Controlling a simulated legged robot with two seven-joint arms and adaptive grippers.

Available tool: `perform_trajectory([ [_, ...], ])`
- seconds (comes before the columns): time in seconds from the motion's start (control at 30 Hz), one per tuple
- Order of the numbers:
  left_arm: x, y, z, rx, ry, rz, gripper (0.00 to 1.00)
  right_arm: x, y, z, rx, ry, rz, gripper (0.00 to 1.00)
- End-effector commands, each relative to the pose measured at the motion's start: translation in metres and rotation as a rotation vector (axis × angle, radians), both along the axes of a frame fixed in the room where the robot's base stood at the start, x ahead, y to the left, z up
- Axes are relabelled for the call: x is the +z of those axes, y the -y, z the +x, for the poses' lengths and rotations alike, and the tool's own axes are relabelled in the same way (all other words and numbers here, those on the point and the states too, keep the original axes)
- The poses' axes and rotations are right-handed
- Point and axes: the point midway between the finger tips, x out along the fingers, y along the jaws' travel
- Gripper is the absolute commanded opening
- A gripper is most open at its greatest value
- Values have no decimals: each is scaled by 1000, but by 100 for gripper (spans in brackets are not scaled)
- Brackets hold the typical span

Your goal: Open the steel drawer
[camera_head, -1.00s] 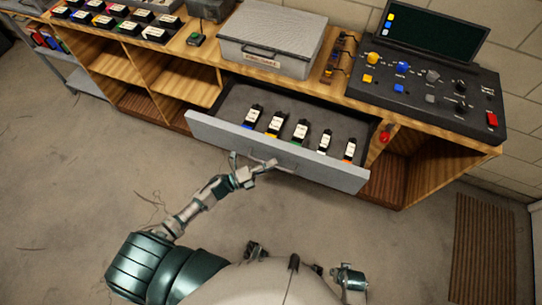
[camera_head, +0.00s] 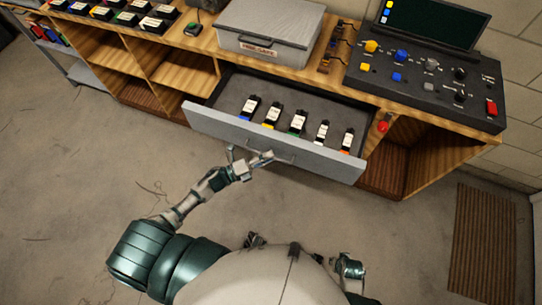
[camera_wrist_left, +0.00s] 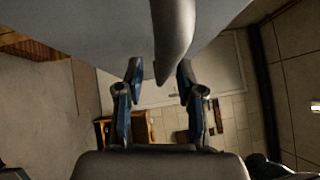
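The steel drawer (camera_head: 215,123) is pulled out from under the wooden bench, and its inside is in view. Several black cartridges with white labels (camera_head: 298,122) stand in a row in it. My left gripper (camera_head: 249,155) is at the drawer's front face, by its handle (camera_head: 284,158). In the left wrist view a grey curved bar, the handle (camera_wrist_left: 172,35), reaches down between the spread fingers of the left gripper (camera_wrist_left: 160,80). The fingers look apart from it. My right gripper (camera_head: 349,268) is low in the head view, near my body, its fingers unclear.
A grey metal box (camera_head: 270,35) stands on the bench above the drawer. A control console (camera_head: 425,85) with knobs is at the right. A red knob (camera_head: 383,127) is on the bench front. Open shelves flank the drawer. The floor (camera_head: 80,190) in front is clear.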

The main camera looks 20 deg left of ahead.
Motion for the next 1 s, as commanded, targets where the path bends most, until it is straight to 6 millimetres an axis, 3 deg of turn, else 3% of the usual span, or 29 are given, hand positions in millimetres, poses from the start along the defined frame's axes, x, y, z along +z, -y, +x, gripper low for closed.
perform_trajectory([
  [0.3,-11,-46,-46,-1,-5,5,37,0,-1,0,0,0,2,40],
  [0.5,-14,-66,-68,-2,-3,9,37,0,0,0,0,-1,5,40],
  [1.0,-16,-75,-74,-3,-1,6,37,0,-2,0,1,-1,3,40],
])
